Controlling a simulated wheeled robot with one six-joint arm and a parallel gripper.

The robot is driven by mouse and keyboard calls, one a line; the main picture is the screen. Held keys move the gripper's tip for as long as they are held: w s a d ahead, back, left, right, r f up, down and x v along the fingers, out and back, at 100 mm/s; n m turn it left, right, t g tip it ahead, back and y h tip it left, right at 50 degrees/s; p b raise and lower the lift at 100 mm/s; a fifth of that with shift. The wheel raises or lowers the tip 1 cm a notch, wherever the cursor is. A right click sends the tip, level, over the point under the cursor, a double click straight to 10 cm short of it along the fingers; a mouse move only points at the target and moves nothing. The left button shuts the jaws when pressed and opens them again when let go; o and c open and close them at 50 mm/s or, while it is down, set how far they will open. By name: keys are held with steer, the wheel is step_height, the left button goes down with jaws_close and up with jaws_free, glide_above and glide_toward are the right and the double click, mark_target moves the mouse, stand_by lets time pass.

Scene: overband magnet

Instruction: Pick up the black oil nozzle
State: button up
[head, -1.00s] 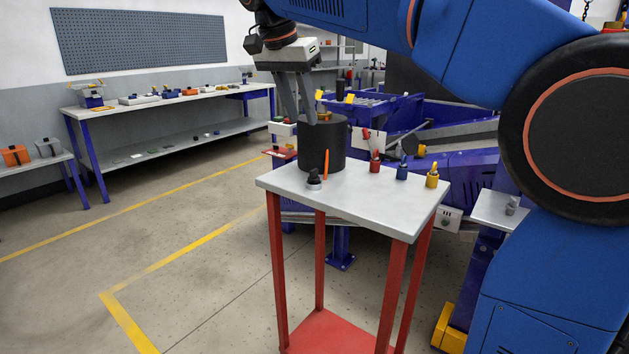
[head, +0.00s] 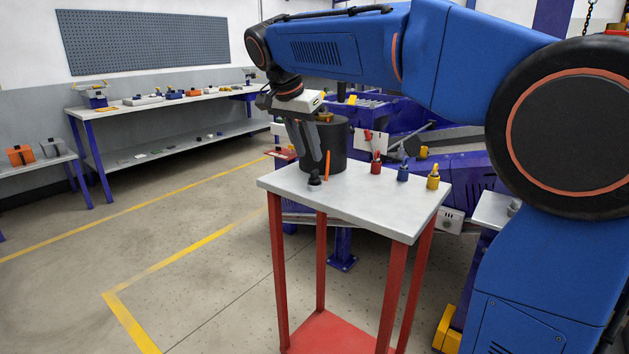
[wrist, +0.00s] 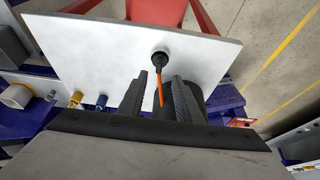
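The black oil nozzle (head: 314,179) stands upright near the left front edge of the small grey-topped table (head: 385,213). It also shows in the wrist view (wrist: 160,58), just beyond the fingertips. My gripper (head: 314,160) is above the nozzle, fingers pointing down. In the wrist view my gripper (wrist: 160,76) is open, with the nozzle roughly in line with the gap and no finger seen closed on it. A thin orange rod (head: 327,165) is close beside the nozzle; in the wrist view it shows between the fingers. I cannot tell whether the two touch.
A large dark cylinder (head: 338,148) stands behind the nozzle, close to my gripper. Red (head: 376,166), blue (head: 402,173) and yellow (head: 433,181) nozzles stand to the right. The tabletop's front middle is clear. A workbench (head: 170,102) stands far left.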

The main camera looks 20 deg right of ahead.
mark_target(314, 170)
steer(key=shift+x, duration=2.9)
steer(key=shift+s, duration=0.2)
jaws_close()
